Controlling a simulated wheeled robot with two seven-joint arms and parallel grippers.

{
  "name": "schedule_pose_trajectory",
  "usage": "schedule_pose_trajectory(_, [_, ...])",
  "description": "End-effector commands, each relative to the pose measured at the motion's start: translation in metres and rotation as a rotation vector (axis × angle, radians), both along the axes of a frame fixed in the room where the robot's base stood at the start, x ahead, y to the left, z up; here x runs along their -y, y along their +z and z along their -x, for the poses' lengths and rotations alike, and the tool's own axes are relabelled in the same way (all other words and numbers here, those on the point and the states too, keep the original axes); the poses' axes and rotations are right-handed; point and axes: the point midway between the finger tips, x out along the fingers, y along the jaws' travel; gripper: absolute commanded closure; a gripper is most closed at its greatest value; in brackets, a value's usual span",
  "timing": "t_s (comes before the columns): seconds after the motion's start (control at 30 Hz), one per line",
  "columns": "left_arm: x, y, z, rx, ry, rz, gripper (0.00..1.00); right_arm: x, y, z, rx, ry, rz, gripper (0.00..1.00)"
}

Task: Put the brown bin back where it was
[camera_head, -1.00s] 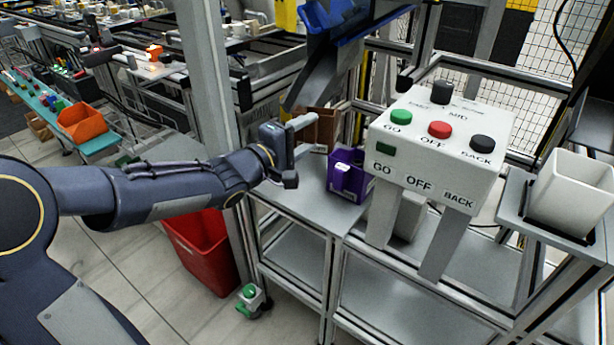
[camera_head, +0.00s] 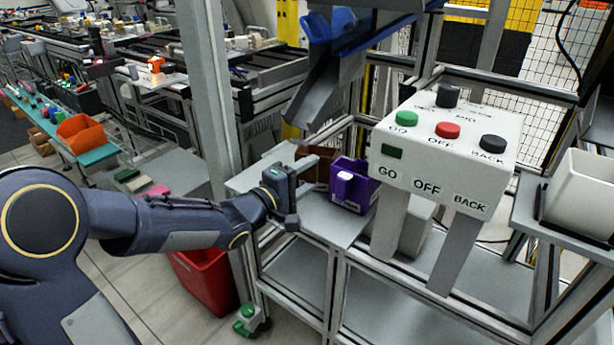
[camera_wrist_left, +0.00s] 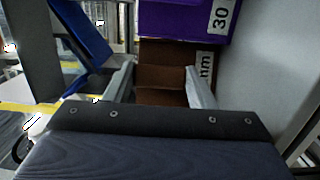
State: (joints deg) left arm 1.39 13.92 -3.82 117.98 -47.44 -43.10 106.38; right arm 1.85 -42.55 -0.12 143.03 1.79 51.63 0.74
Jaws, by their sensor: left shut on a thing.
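The brown bin (camera_head: 323,170) is low over the grey table shelf (camera_head: 325,220), just left of the purple bin (camera_head: 352,190). My left gripper (camera_head: 308,172) is shut on the brown bin, with its fingers on either side in the left wrist view (camera_wrist_left: 160,85). The gripper partly hides the bin in the head view, and I cannot tell whether its bottom touches the shelf. The brown bin shows between the fingers in the wrist view (camera_wrist_left: 168,78), with the purple bin (camera_wrist_left: 180,20) close by. My right gripper is not in view.
A white control box (camera_head: 450,150) with GO, OFF and BACK buttons stands right of the purple bin. A grey chute (camera_head: 325,90) hangs above. A post (camera_head: 207,80) rises at the left. A red bin (camera_head: 205,280) is below, a white bin (camera_head: 582,195) at far right.

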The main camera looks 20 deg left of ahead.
Motion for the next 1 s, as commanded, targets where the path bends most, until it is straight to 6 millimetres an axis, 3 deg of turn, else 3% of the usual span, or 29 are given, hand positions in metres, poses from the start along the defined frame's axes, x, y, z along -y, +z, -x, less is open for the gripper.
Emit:
schedule_pose_trajectory(0.03, [0.0,-0.001,0.0,-0.001,0.0,0.0,0.48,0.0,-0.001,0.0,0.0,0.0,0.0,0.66])
schedule_pose_trajectory(0.2, [0.0,-0.001,0.0,-0.001,0.0,0.0,0.28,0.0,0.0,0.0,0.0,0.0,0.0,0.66])
schedule_pose_trajectory(0.53, [0.0,0.005,0.0,0.0,0.0,0.0,0.28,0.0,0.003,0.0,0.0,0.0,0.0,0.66])
schedule_pose_trajectory(0.67, [-0.01,0.004,0.016,-0.003,0.004,0.0,0.28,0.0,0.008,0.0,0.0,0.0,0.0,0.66])
schedule_pose_trajectory(1.0, [-0.042,0.005,0.08,-0.002,0.004,-0.001,0.28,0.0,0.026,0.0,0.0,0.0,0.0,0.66])
